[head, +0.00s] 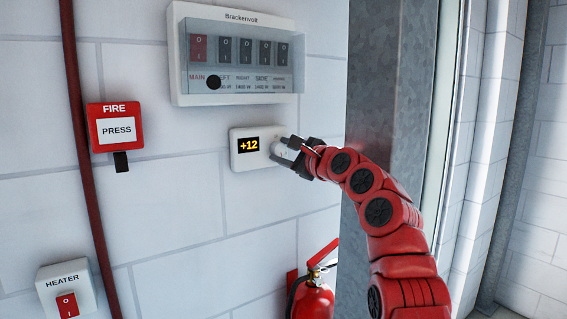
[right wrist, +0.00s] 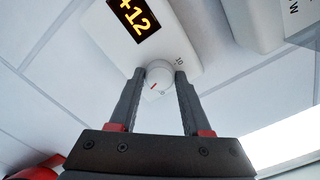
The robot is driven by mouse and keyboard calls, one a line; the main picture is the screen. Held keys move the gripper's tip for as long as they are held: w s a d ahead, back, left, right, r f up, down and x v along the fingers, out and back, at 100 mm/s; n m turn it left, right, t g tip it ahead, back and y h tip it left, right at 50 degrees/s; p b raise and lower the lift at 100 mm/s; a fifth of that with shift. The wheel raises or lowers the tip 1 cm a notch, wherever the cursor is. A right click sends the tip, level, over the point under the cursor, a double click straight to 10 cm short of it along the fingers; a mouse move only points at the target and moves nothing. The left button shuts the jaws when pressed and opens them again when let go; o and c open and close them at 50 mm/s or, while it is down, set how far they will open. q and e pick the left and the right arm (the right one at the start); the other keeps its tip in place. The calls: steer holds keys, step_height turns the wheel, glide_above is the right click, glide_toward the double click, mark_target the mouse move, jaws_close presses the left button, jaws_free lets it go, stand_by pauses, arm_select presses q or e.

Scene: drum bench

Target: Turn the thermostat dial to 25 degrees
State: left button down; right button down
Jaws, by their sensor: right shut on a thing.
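The thermostat (head: 237,160) is a small white box on the brick wall below the breaker panel. Its display (head: 248,145) reads +12 in orange. It also shows in the right wrist view (right wrist: 186,35), tilted, with the white round dial (right wrist: 159,80) below the display. In the head view the fingers partly hide the dial. My left gripper is in neither view.
Above is the Brackenvolt breaker panel (head: 234,95) with several switches. At left are a red fire button (head: 116,130), a red pipe (head: 85,150) and a heater switch (head: 66,285). A fire extinguisher (head: 313,300) stands below. A grey metal post (head: 372,100) is close on the right.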

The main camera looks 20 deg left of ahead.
steer(key=shift+f+m+b, duration=0.1)
steer(key=shift+m+b, duration=0.4)
steer(key=shift+m, duration=0.7)
steer(key=shift+c, duration=1.8)
jaws_free()
